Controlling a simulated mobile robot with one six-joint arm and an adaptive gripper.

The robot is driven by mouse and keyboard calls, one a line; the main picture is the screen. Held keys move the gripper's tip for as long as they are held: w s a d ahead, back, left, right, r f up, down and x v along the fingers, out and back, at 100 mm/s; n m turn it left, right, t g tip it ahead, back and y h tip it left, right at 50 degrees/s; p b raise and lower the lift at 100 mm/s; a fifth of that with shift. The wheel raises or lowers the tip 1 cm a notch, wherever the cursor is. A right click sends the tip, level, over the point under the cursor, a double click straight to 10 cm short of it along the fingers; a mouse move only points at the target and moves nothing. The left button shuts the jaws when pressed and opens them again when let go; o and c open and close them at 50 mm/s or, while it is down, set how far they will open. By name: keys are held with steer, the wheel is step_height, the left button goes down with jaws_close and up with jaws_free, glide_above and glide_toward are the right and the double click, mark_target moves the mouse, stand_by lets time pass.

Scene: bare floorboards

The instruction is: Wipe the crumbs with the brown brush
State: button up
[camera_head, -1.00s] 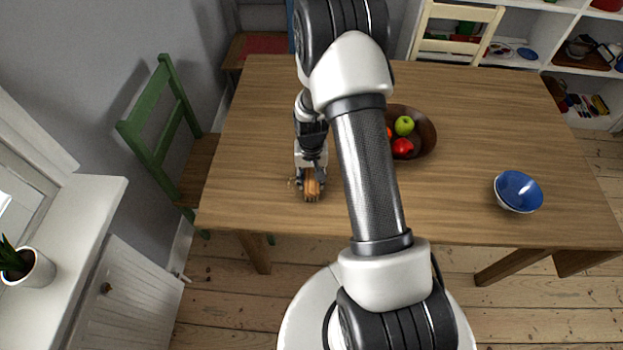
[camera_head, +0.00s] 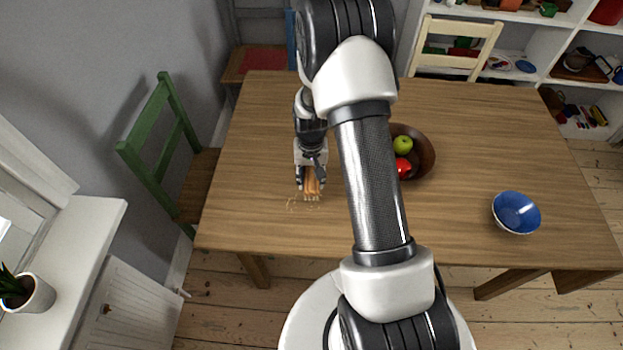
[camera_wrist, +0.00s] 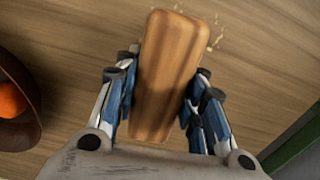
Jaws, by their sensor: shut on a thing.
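My gripper (camera_head: 312,178) is shut on the brown brush (camera_head: 312,187) over the left part of the wooden table. In the wrist view, the brush's wooden back (camera_wrist: 165,75) lies between the two fingers of my gripper (camera_wrist: 160,100). In the head view its pale bristles point toward the table's front edge. Crumbs (camera_head: 291,205) lie on the tabletop just in front of the brush and to its left. In the wrist view a few crumbs (camera_wrist: 216,36) show beyond the brush's far end. I cannot tell whether the bristles touch the table.
A brown bowl with fruit (camera_head: 425,150) stands right of my arm, partly hidden by it. A blue bowl (camera_head: 517,212) stands near the table's right front. A green chair (camera_head: 160,150) is at the left edge. The tabletop (camera_head: 250,140) around the crumbs is clear.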

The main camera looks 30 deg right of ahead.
mark_target(311, 173)
steer(key=shift+r+p, duration=0.85)
steer(key=shift+r, duration=0.75)
